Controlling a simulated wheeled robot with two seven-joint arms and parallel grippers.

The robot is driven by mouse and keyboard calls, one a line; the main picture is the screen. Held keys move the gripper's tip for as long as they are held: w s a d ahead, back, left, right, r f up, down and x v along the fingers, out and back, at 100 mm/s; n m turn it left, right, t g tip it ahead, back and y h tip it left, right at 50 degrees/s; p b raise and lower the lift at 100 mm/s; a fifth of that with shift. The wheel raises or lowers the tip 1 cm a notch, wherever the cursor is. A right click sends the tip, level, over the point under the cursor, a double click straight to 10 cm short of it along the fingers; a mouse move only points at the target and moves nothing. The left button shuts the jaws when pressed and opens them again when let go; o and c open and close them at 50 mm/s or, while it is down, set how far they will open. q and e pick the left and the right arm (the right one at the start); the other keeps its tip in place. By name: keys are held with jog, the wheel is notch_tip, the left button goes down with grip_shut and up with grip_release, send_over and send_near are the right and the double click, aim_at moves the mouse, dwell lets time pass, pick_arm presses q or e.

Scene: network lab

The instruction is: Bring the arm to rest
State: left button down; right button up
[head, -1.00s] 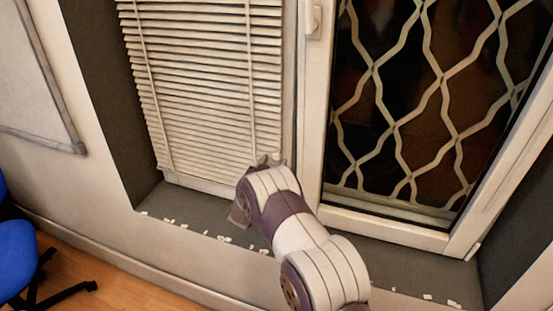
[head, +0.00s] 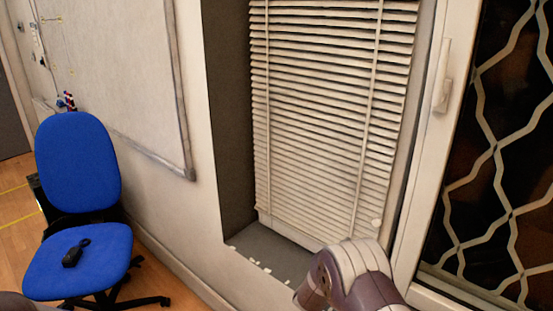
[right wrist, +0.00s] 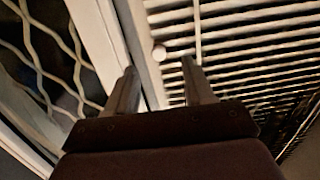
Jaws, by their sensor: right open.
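My right arm (head: 355,280) reaches in from the bottom of the head view, in front of the window with the blind. Its gripper is not visible in the head view. In the right wrist view my right gripper (right wrist: 157,85) is open and empty. I cannot tell how far the fingertips are from the window. My left gripper is not in view.
A blue office chair (head: 78,165) stands at the left with a small black object (head: 75,253) on its seat. A whiteboard (head: 120,75) hangs on the wall. The blind (head: 320,120) and a latticed window (head: 500,180) stand behind my arm. The sill (head: 265,245) holds pale scraps.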

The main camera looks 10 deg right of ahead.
jog(key=s+a+f+n+g+y, duration=0.1)
jog(key=a+f+n+y, duration=0.3)
jog(key=a+f+y, duration=0.35)
jog(key=s+a+n+g+y+p, duration=0.2)
jog(key=s+a+g+y, duration=0.2)
jog(key=s+a, duration=0.15)
jog(key=s+a+r+n+g+y+p, duration=0.1)
jog(key=s+r+n+g+y+p, duration=0.3)
jog(key=s, duration=1.1)
jog(key=s+r+h+p, duration=0.1)
jog(key=s+r, duration=0.2)
jog(key=r, duration=0.2)
jog(key=s+d+r+g+h+p, duration=0.1)
jog(key=s+r, duration=0.3)
jog(key=r, duration=0.2)
jog(key=shift+d+r, duration=0.2)
jog(key=shift+d, duration=0.1)
jog(key=shift+h, duration=0.25)
